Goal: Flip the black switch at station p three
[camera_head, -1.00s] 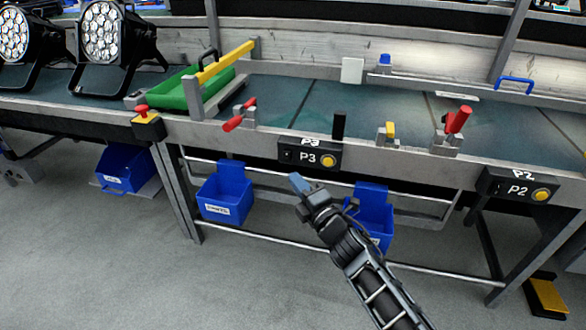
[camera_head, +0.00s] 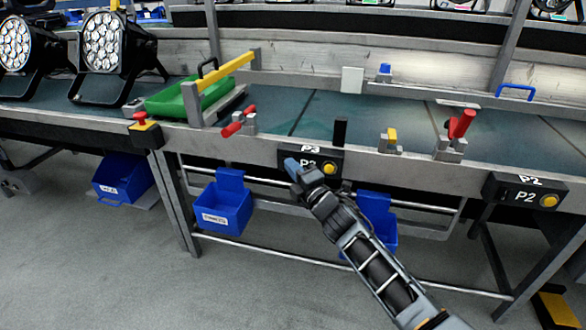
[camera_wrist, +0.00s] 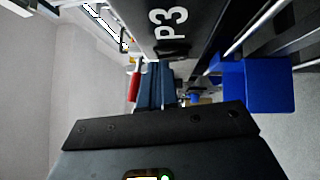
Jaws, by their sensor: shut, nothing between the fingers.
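The P3 station box (camera_head: 311,153) is a black panel on the bench's front edge, with a white P3 label and a yellow round button (camera_head: 330,169) at its right. My gripper (camera_head: 291,164) is shut and empty, its bluish tip in front of the box's lower left part. The tip and wrist hide part of the label and the black switch's area; I cannot make out the switch clearly or tell whether the tip touches it. In the wrist view, the P3 box (camera_wrist: 190,20) appears sideways just beyond my closed fingers (camera_wrist: 156,70).
A black upright block (camera_head: 340,131) stands above the box. A red-handled clamp (camera_head: 232,130) is to its left, a yellow-topped fixture (camera_head: 391,140) to its right. The P2 box (camera_head: 526,191) is farther right. Blue bins (camera_head: 222,207) hang below the bench.

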